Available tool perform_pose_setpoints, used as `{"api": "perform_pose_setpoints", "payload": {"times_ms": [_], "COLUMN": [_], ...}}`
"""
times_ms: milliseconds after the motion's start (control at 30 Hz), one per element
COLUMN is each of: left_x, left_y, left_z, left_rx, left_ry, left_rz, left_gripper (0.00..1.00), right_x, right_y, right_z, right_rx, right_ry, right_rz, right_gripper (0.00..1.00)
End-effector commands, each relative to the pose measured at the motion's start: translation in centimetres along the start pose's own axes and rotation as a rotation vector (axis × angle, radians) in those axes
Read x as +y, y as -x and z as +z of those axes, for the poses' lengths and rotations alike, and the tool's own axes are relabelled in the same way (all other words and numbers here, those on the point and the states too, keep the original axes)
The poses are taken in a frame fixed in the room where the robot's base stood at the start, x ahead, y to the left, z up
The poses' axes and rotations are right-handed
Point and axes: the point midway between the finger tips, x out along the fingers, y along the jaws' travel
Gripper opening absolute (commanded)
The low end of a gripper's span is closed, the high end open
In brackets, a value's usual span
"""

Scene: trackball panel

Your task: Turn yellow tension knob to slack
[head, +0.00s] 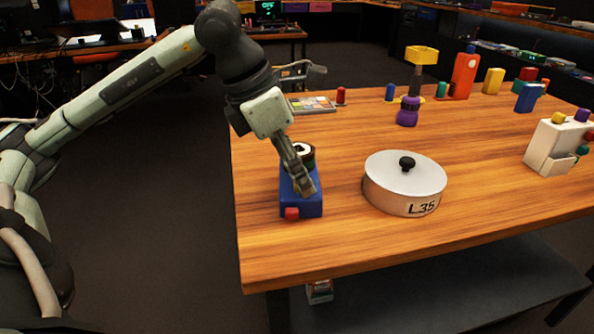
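A blue box (301,204) stands near the table's left front edge, with a red knob (291,214) low on its near end. A dark and white round part sits on its top, partly covered by my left gripper (304,188). The fingertip is over or against the box top; contact is unclear, as is whether the fingers are open. No lettering shows which knob is for tension. My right gripper is out of view.
A round lidded tin (404,188) marked L35 stands right of the blue box. Behind are a purple and yellow object (408,110), a tall orange block (464,76) and a colored tile panel (311,106). Bare table (480,180) lies between tin and white box.

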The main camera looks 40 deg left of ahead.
Motion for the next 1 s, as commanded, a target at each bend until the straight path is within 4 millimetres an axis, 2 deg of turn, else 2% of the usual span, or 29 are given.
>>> {"api": "perform_pose_setpoints", "payload": {"times_ms": [367, 467, 800, 1000], "left_x": [0.1, 0.1, 0.0, 0.0], "left_y": [0.5, 1.8, 9.0, 11.4], "left_z": [0.0, 0.1, 0.1, 0.1], "left_rx": [-0.001, -0.003, -0.006, -0.003], "left_ry": [0.001, 0.001, 0.0, 0.0], "left_rz": [0.002, 0.004, 0.003, 0.001], "left_gripper": [0.39, 0.39, 0.39, 0.39], "right_x": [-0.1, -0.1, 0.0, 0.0], "right_y": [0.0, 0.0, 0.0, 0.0], "right_z": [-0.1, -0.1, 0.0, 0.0], "right_rx": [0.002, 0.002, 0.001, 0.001], "right_ry": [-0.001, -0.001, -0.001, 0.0], "right_rz": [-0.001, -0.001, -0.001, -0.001], "right_gripper": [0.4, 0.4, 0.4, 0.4]}}
